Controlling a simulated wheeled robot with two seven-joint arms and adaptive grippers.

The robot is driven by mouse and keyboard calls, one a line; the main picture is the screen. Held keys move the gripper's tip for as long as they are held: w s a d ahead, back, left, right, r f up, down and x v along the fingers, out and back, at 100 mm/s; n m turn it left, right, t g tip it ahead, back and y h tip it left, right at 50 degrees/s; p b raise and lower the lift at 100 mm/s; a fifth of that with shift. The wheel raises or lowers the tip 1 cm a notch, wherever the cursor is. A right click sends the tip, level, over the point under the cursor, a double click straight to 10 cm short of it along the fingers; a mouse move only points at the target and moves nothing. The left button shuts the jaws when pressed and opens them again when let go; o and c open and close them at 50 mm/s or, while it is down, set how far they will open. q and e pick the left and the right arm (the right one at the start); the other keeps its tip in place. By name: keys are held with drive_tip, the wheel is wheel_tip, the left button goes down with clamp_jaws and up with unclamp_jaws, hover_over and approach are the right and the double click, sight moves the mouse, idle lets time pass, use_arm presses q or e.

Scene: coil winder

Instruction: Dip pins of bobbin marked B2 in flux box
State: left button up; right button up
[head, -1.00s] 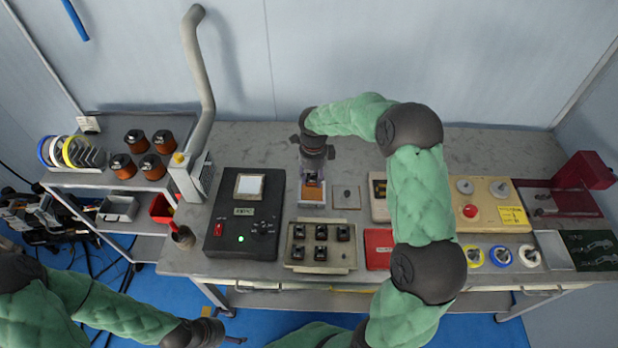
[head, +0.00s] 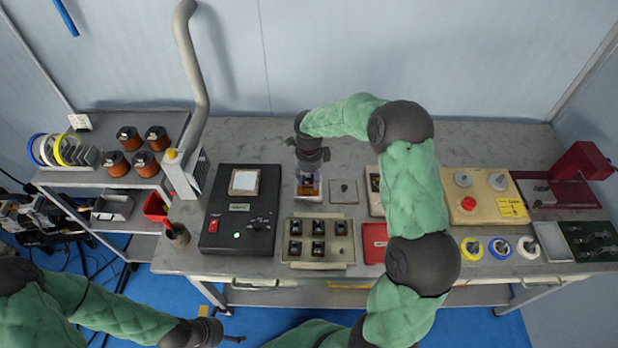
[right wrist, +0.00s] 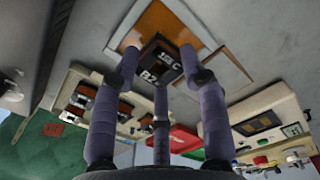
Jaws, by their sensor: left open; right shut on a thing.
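My right gripper (head: 309,171) is shut on a dark bobbin, whose face in the right wrist view (right wrist: 157,63) reads "B2". It holds the bobbin over the flux box (head: 308,196), a pale box with an orange inside. In the right wrist view the orange area (right wrist: 163,27) lies right behind the bobbin. The pins are hidden, and I cannot tell whether they touch the flux. My left gripper (head: 232,338) is open and empty, low at the front, away from the table.
A tray with several bobbins (head: 318,262) stands in front of the flux box. A black control unit (head: 240,210) with a green light is on the left. A small plate (head: 343,185) and a red box (head: 374,240) are to the right. The grey fume pipe (head: 190,70) rises at the left.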

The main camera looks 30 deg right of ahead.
drive_tip(key=shift+f+b, duration=0.7)
drive_tip(key=shift+f, duration=0.1)
drive_tip(key=shift+r, duration=0.15)
idle(1.1)
drive_tip(key=shift+r+p, duration=1.55)
drive_tip(key=shift+r, duration=1.15)
